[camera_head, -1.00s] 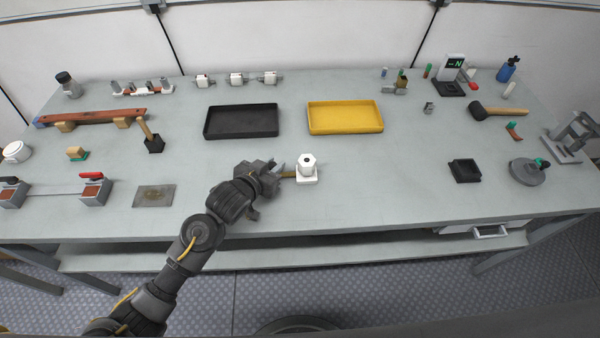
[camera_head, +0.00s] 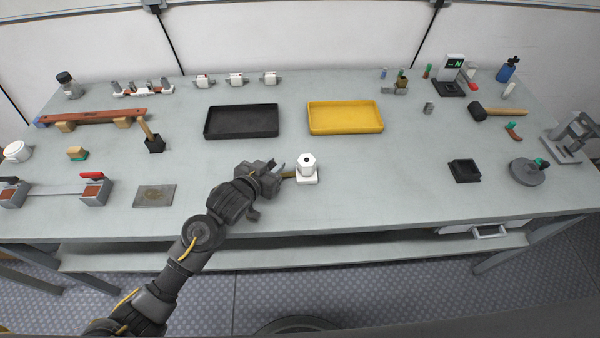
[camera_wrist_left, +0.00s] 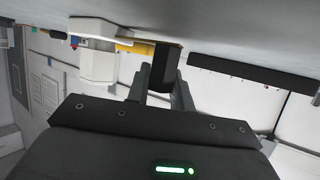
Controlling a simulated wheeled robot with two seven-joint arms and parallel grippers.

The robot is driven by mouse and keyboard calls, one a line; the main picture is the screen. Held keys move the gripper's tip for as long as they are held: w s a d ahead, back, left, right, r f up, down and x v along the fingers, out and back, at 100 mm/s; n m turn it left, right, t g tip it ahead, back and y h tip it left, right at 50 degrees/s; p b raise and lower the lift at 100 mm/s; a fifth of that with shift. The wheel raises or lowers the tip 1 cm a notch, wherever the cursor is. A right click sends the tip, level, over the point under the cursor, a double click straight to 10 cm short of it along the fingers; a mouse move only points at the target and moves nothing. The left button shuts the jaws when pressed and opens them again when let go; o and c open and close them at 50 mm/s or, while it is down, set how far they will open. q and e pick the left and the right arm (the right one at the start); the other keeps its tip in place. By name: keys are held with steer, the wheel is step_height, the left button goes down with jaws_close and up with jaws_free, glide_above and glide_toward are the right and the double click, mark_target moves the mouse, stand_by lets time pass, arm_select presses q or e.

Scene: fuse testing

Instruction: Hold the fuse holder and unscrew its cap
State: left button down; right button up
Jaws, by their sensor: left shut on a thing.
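The white fuse holder (camera_head: 307,178) stands upright on the table right of centre, with its white hexagonal cap (camera_head: 307,161) on top. A short tan bar (camera_head: 289,175) sticks out from its left side. My left gripper (camera_head: 281,171) reaches in from the lower left. In the left wrist view its fingers are shut on a dark block (camera_wrist_left: 168,66) at the end of this bar. The fingers partly hide the dark block. My right gripper is not in view.
A black tray (camera_head: 207,131) and a yellow tray (camera_head: 311,128) lie behind the holder. A grey plate (camera_head: 154,196) lies left of my arm. A small black square tray (camera_head: 465,171) and a round grey base (camera_head: 528,174) are at the right. The table around the holder is mostly clear.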

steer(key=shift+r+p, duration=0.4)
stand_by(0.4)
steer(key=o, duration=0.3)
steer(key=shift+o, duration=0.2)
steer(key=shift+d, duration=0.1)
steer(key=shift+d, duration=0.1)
